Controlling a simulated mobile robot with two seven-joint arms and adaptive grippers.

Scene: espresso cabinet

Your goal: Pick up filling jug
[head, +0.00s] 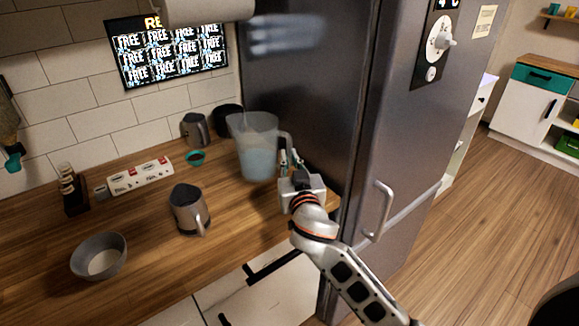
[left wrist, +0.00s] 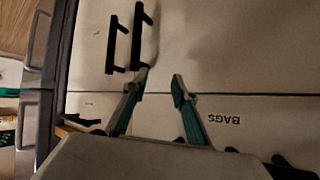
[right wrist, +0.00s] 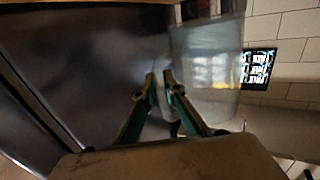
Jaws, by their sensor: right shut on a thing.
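The filling jug (head: 255,150) is a large translucent jug with pale blue contents, upright at the right end of the wooden counter, beside the fridge. In the right wrist view the jug (right wrist: 205,62) fills the upper right. My right gripper (head: 290,160) is at the handle on the jug's right side, shut on it; the fingertips (right wrist: 162,80) are close together and the grip is partly hidden. I cannot tell whether the jug's base touches the counter. My left gripper (left wrist: 160,82) is open and empty before white cabinet fronts with black handles.
The dark fridge (head: 310,90) stands right beside the jug. A grey metal pitcher (head: 188,210), a grey bowl (head: 98,257), a power strip (head: 140,176), a small teal cup (head: 195,158) and a second pitcher (head: 193,130) stand on the counter. The front middle counter is clear.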

